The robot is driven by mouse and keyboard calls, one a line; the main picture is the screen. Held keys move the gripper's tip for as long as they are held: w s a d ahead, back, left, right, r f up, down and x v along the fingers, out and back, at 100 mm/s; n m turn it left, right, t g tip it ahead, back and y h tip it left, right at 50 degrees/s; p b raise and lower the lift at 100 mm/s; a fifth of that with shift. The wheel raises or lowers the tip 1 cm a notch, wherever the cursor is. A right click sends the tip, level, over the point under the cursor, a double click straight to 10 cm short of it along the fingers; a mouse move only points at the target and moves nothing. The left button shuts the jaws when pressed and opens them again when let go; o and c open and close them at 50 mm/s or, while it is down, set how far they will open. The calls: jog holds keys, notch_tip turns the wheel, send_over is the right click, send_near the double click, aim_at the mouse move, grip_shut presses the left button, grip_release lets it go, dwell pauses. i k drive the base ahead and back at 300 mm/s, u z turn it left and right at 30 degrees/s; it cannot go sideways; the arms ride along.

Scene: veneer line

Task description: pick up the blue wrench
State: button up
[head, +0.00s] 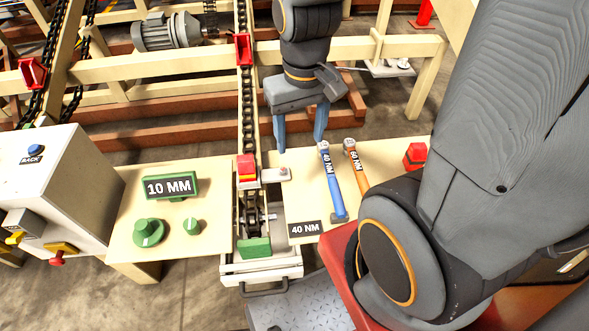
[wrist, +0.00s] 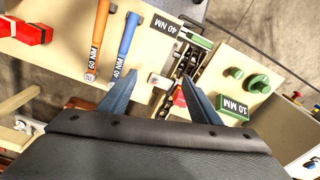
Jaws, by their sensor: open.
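The blue wrench (head: 332,183), labelled 40 NM, lies on the right-hand pale board beside an orange wrench (head: 357,167) labelled 60 NM. In the wrist view the blue wrench (wrist: 127,46) is left of centre, beyond the left finger, with the orange wrench (wrist: 100,40) to its left. My gripper (head: 300,148) is open and empty, with its blue fingers pointing down at the far edge of the board, left of the blue wrench's labelled end. In the wrist view my gripper (wrist: 152,92) has its fingers wide apart with nothing between them.
A 40 NM sign (head: 306,229) lies near the wrench's lower end. A red block (head: 415,156) sits to the right. A chain track (head: 247,110) runs left of the gripper. A left board (head: 150,210) holds green knobs and a 10 MM sign (head: 169,186).

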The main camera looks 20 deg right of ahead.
aim_at(323, 148)
jog(key=u, duration=1.4)
jog(key=k, duration=0.75)
jog(key=z, duration=1.3)
